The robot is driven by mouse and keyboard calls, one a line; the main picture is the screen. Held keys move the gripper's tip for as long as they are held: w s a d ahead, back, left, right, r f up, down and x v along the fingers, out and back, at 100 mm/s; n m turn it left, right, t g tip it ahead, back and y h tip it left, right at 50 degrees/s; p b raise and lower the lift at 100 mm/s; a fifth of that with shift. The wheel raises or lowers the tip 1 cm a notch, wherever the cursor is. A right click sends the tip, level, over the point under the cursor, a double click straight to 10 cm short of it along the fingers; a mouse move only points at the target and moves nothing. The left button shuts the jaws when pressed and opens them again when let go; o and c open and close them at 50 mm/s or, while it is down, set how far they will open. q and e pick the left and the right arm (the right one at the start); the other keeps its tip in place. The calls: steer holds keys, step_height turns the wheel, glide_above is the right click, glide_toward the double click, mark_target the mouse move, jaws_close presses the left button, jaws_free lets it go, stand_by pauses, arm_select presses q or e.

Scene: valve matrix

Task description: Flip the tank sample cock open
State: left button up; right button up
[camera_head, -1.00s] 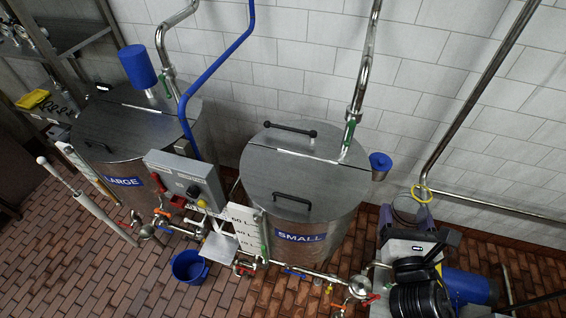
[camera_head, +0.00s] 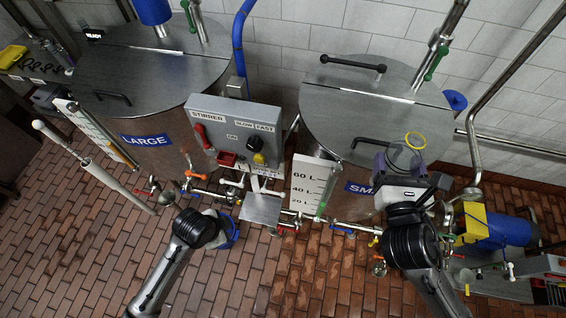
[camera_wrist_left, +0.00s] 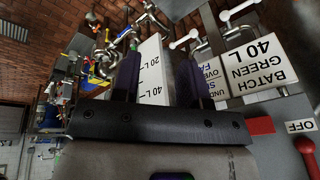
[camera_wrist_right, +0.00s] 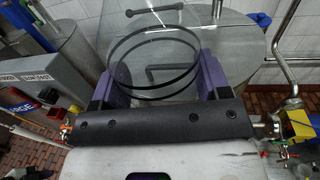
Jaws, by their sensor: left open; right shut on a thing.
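The small tank (camera_head: 375,110) stands right of the stirrer box, with pipes and several small coloured valve handles low at its front. A blue lever (camera_head: 342,230) and a yellow handle (camera_head: 373,240) show there; I cannot tell which is the sample cock. My right gripper (camera_head: 403,165) is in front of this tank, shut on a clear round vessel with dark rings (camera_wrist_right: 165,60) and a yellow rim in the head view. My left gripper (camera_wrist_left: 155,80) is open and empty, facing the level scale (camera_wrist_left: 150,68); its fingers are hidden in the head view.
The large tank (camera_head: 150,80) stands at the left. The stirrer box (camera_head: 235,130) hangs between the tanks. A batch card reading green 40 L (camera_wrist_left: 257,65) is close in the left wrist view. A blue bucket (camera_head: 232,238) is partly hidden by my left arm.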

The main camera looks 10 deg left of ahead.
arm_select(q)
steer(key=w+a+f+m+b, duration=0.3)
steer(key=w+f+b, duration=0.2)
steer(key=w+f, duration=0.15)
arm_select(e)
step_height(320, 180, down, 7)
steer(key=shift+d+f, duration=0.1)
steer(key=shift+d, duration=0.05)
arm_select(q)
steer(key=m+y+b, duration=0.1)
steer(key=m+b, duration=0.4)
steer(key=b, duration=0.8)
glide_toward(201, 176)
steer(key=shift+g, duration=0.4)
steer(key=f+b, duration=0.1)
steer(key=f, duration=0.1)
steer(key=w+f, duration=0.1)
steer(key=f, duration=0.2)
steer(key=w+f+b, duration=0.1)
steer(key=f, duration=0.2)
steer(key=shift+w+d+f+b, duration=0.15)
steer(key=shift+d+b, duration=0.05)
steer(key=shift+b, duration=0.1)
arm_select(e)
step_height(201, 176, down, 16)
arm_select(q)
steer(key=shift+c, duration=0.2)
jaws_close()
